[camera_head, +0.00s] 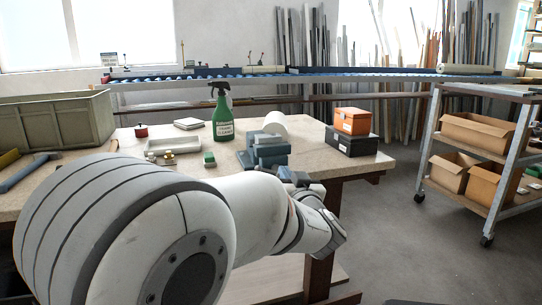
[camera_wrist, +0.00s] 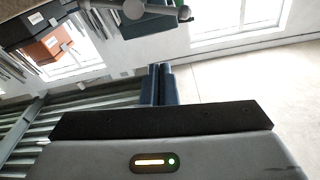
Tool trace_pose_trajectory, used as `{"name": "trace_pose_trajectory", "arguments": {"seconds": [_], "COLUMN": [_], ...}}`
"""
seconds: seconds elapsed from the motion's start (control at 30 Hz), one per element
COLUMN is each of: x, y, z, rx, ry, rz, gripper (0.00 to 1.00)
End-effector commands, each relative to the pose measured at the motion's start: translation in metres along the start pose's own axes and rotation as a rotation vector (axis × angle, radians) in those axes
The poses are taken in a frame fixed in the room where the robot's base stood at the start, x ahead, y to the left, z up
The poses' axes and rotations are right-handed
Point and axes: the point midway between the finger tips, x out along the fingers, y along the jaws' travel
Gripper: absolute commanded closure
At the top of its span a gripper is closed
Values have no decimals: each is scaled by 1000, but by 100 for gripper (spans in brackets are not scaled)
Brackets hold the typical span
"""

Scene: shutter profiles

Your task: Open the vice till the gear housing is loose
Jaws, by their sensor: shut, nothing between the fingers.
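The blue-grey vice (camera_head: 264,152) stands at the front edge of the workbench in the head view. A dark part with a thin grey bar, possibly the vice and its handle (camera_wrist: 148,24), shows at the top of the wrist view. I cannot make out the gear housing for certain. My gripper (camera_head: 288,174) is just in front and to the right of the vice, partly hidden by my arm. In the wrist view my gripper's two blue-grey fingers (camera_wrist: 160,70) are together with nothing between them. I cannot tell whether they touch the handle.
An orange box (camera_head: 352,121) sits on a black case (camera_head: 350,141) right of the vice. A shelf cart (camera_head: 487,150) stands right; floor between is clear.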

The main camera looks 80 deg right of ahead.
Motion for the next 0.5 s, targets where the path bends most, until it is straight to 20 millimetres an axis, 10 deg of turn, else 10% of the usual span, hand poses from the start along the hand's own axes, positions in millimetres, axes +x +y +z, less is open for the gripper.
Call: {"name": "trace_pose_trajectory", "arguments": {"seconds": [0.27, 0.5], "x": [2, 42], "y": [-2, -3], "z": [-4, -2], "rx": [200, 199], "ry": [14, 13], "rz": [6, 2], "gripper": [100, 100]}}
